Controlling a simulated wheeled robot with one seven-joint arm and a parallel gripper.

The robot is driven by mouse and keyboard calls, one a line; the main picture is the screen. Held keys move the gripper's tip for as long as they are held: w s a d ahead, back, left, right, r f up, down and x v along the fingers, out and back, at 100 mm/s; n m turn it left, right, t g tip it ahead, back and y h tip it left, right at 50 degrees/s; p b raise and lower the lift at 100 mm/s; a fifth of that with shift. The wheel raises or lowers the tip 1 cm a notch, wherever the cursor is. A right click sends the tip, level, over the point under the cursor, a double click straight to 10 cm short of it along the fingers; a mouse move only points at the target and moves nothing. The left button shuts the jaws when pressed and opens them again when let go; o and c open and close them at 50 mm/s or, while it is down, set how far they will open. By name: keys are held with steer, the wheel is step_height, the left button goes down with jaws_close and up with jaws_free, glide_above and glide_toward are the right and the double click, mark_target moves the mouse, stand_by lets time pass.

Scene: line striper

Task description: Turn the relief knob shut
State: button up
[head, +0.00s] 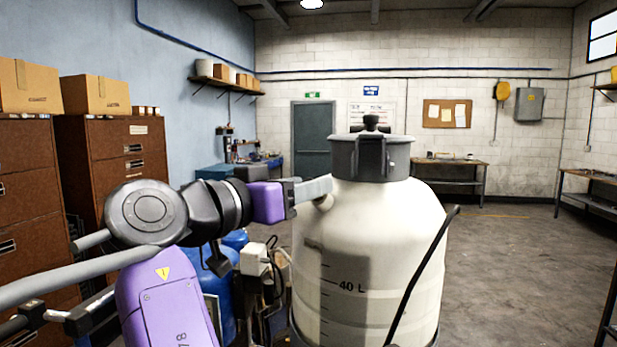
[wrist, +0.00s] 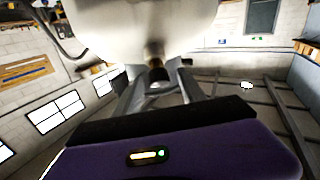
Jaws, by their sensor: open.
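The white tank (head: 365,255) with a dark lid stands at centre right in the head view, marked 40 L. My gripper (head: 318,190) reaches its upper left shoulder, purple with grey fingers. In the wrist view my gripper (wrist: 156,85) is open, one finger on each side of a small dark fitting (wrist: 155,62) below the tank's pale body. This fitting looks like the relief knob. I cannot tell whether the fingers touch it. In the head view the knob is mostly hidden by the fingers and tank shoulder.
A black handle bar (head: 425,270) slants along the tank's right side. Blue containers and machine parts (head: 258,268) sit below my arm. Brown cabinets (head: 112,165) stand on the left. The floor (head: 520,255) to the right is open.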

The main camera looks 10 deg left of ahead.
steer(key=shift+w+d, duration=0.25)
steer(key=shift+w, duration=0.25)
jaws_close()
